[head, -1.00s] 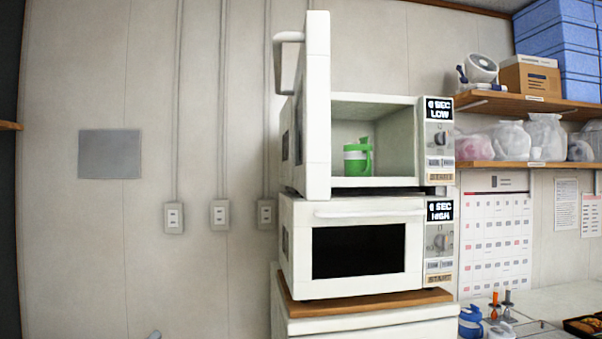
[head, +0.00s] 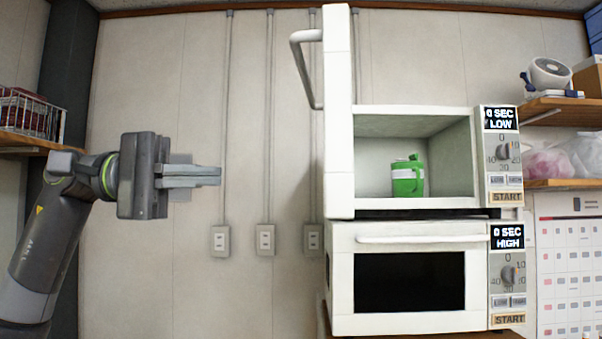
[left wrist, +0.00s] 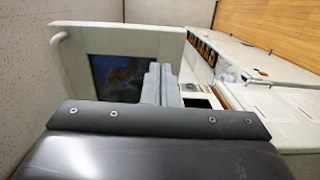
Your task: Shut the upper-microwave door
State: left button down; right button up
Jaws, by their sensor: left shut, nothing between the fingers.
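The upper microwave (head: 498,152) stands on the lower one, and its white door (head: 338,120) is swung wide open toward me. The door's bar handle (head: 306,68) sticks out on the left side. My right gripper is not in view.
The lower microwave (head: 345,285) is shut, with a horizontal handle across its top. A wire basket (head: 30,115) is on a shelf at the left. The wall space between gripper and door is free.

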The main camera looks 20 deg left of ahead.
pick_arm(q)
jog(key=w+d+p, duration=0.2)
jog(key=d+p, duration=0.3)
jog(key=d, duration=0.7)
jog(key=shift+w+d, duration=0.15)
jog(key=shift+d, duration=0.1)
jog(key=shift+a, duration=0.1)
